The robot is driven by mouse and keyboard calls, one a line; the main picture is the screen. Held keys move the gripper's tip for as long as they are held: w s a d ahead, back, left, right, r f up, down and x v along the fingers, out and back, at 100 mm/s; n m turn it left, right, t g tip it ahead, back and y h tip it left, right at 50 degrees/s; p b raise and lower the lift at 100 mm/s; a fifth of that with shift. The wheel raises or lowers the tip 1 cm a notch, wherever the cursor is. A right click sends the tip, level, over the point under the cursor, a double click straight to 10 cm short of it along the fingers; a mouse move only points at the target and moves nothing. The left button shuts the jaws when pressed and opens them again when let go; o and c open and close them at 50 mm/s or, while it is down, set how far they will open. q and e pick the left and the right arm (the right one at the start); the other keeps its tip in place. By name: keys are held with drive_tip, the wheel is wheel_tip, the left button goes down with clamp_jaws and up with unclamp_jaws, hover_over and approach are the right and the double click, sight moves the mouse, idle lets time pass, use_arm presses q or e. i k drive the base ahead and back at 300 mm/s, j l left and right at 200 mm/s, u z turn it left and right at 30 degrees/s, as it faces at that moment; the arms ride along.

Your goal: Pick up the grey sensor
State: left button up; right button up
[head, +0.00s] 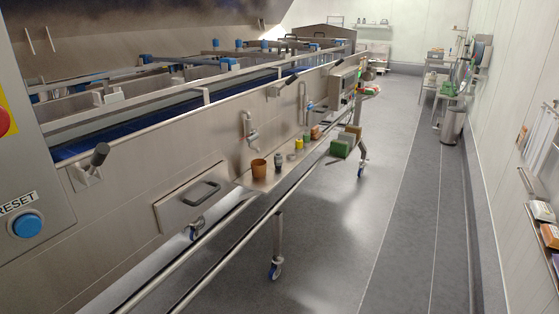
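A small dark grey object (278,162), which may be the grey sensor, stands on the narrow metal shelf (258,182) along the side of the conveyor machine. It is too small to identify surely. A brown cup-like container (259,169) stands just left of it. A yellow object (299,145) and a small green object (307,136) stand farther along to the right. Neither of my grippers shows in the head view.
The steel conveyor machine (130,165) fills the left side, with a rail along its front. A control panel with a blue reset button (27,225) is at near left. Green blocks (341,148) sit farther along.

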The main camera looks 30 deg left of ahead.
sight(278, 159)
drive_tip(key=i+l+u, duration=0.15)
drive_tip(key=i, duration=0.25)
drive_tip(key=i+l+u, duration=0.2)
drive_tip(key=i, duration=0.2)
drive_tip(key=i+l+u, duration=0.15)
drive_tip(key=i, duration=0.25)
drive_tip(key=l, duration=0.1)
